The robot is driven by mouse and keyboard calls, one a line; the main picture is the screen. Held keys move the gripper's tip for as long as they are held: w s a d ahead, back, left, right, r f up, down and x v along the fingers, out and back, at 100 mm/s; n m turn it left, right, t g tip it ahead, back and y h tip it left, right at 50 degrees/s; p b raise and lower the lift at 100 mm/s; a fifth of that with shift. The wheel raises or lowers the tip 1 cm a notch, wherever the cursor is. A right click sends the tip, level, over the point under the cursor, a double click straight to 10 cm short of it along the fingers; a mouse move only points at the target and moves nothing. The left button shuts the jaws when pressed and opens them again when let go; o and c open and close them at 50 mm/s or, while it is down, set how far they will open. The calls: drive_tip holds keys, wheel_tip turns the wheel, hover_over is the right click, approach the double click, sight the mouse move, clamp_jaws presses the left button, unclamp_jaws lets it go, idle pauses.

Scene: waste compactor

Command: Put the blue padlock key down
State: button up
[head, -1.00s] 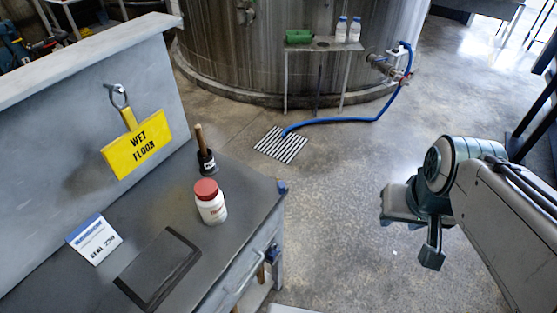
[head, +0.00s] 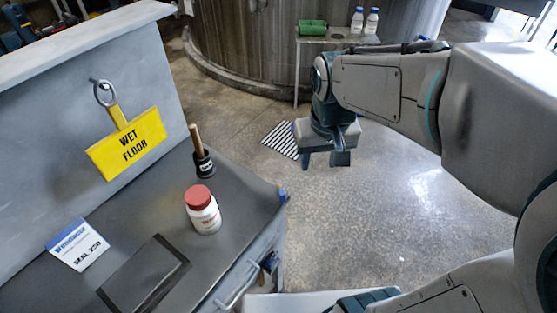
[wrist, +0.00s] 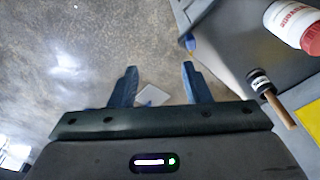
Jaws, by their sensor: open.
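My gripper (head: 323,160) is open over the floor, to the right of the grey bench (head: 225,165). Its two fingers (wrist: 158,68) stand apart in the wrist view, with no key seen between them. A small blue item (head: 282,193) sits at the bench's far right corner. It also shows in the wrist view (wrist: 190,43), just beyond the right finger. I cannot tell whether it is the blue padlock key. Another small blue item (head: 270,262) is at the bench's side, partly hidden.
The bench top holds a red-capped white bottle (head: 203,212), a wooden-handled tool in a black holder (head: 204,163), a white card (head: 77,245) and a dark flat panel (head: 145,278). A yellow sign (head: 127,143) hangs on the back panel. Open floor (head: 390,220) lies right of the bench.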

drive_tip(key=w+a+f+n+g+b, duration=0.1)
drive_tip(key=w+a+f, duration=0.4)
drive_tip(key=w+a, duration=0.15)
hover_over(281, 189)
drive_tip(key=f, duration=0.8)
drive_tip(key=shift+d, duration=0.25)
drive_tip(key=shift+w+a+f+p, duration=0.1)
drive_tip(key=shift+a+f+p, duration=0.05)
drive_tip(key=shift+f, duration=1.2)
drive_tip(key=shift+a+f+p, duration=0.15)
drive_tip(key=shift+f, duration=1.2)
clamp_jaws()
